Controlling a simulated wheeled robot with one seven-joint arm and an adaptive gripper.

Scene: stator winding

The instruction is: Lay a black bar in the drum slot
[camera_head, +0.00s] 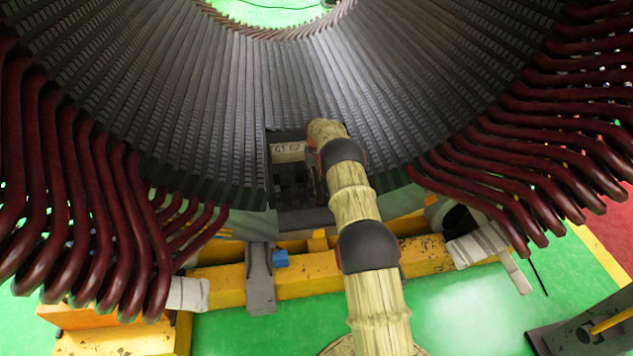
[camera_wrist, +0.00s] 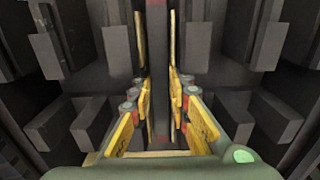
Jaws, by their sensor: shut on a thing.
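The large dark drum (camera_head: 190,75) fills the upper head view, with its many ribbed slots running toward its centre opening. My gripper (camera_wrist: 158,78) has yellow fingers with red parts, and in the wrist view they stand on both sides of a long black bar (camera_wrist: 157,115). It is shut on the bar, which runs straight up the middle of that view. Dark drum blocks (camera_wrist: 102,45) surround the bar and fingers on both sides. I cannot tell whether the bar is inside a slot. In the head view my arm hides the gripper and the bar.
Dark red coil ends (camera_head: 85,200) stick out on the left, and more coil ends (camera_head: 560,130) on the right, leaving a gap where my arm reaches in.

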